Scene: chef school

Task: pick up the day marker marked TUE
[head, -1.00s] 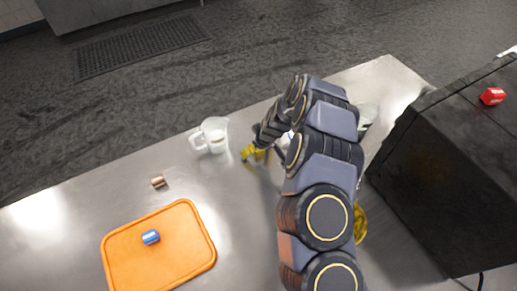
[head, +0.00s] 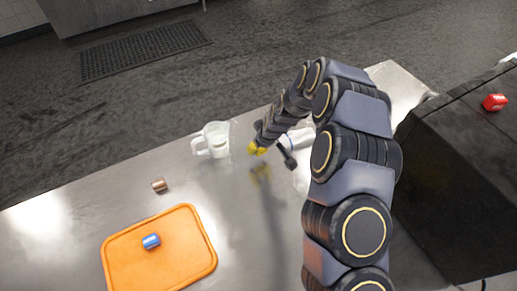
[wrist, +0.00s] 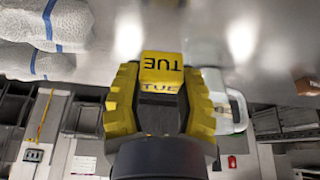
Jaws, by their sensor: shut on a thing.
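The TUE day marker (wrist: 162,66) is a small yellow block with black TUE lettering, upside down in the wrist view. My gripper (wrist: 160,88) has its yellow, ridged fingers shut on it, one on each side. In the head view my gripper (head: 257,150) is a small yellow shape right of the measuring cup, and the marker cannot be told apart from the fingers there. A yellow reflection shows on the metal table below, with a gap, so the gripper is above the surface.
A clear measuring cup (head: 215,142) stands left of my gripper. A brown marker (head: 159,185) lies on the table (head: 60,230). An orange board (head: 193,275) bears a blue marker (head: 151,241). A black box (head: 460,180) with a red marker (head: 495,102) stands right. Rolled towels (wrist: 45,25) lie nearby.

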